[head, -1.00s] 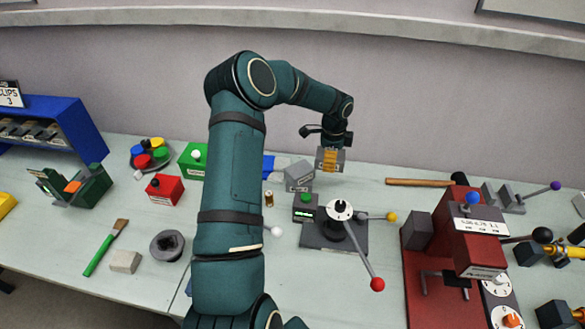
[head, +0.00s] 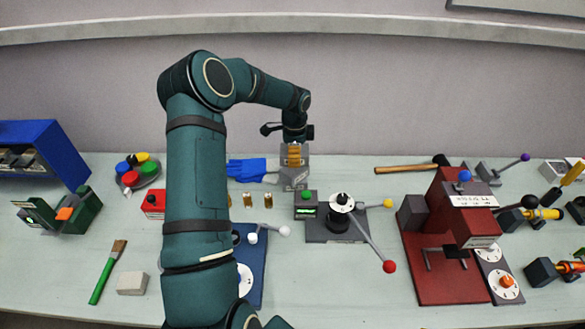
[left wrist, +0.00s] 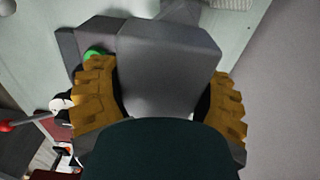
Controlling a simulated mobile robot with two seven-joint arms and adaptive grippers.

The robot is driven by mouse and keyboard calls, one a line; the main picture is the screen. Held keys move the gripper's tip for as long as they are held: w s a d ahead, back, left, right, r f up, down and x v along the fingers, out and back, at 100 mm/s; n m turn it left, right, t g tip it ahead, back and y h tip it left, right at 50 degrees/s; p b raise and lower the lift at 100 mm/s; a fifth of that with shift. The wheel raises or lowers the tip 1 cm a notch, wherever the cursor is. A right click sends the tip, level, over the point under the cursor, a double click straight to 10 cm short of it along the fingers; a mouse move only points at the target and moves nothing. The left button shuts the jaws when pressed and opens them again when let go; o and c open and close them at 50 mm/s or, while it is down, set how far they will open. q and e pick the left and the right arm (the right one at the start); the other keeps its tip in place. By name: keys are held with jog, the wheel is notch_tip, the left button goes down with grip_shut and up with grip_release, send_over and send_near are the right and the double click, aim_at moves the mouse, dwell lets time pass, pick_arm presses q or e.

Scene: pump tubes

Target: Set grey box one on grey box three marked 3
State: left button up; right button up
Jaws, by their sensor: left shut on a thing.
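My left gripper (head: 294,158) is shut on a small grey box, grey box one, which shows between the yellow fingers in the left wrist view (left wrist: 168,70). In the head view the fingers hide most of it. Another grey box (head: 294,182) with a white label on its front stands on the table directly below the gripper. Its label is too small to read. The held box appears right above or at this box's top; I cannot tell whether they touch. My right gripper is not in view.
A device with a green button (head: 307,197) stands close at the right front, beside a lever (head: 374,248) with a red knob. A blue glove (head: 247,171) lies at the left. Small brass pieces (head: 268,201) stand in front. A hammer (head: 408,169) lies at the back right.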

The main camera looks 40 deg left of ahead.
aim_at(294, 174)
pick_arm(q)
notch_tip(294, 174, down, 2)
jog(key=shift+w+f, duration=0.1)
jog(key=shift+f, duration=0.05)
notch_tip(294, 174, down, 4)
jog(key=shift+r, duration=0.25)
jog(key=shift+f, duration=0.25)
jog(key=shift+f, duration=0.15)
jog(key=o, duration=1.3)
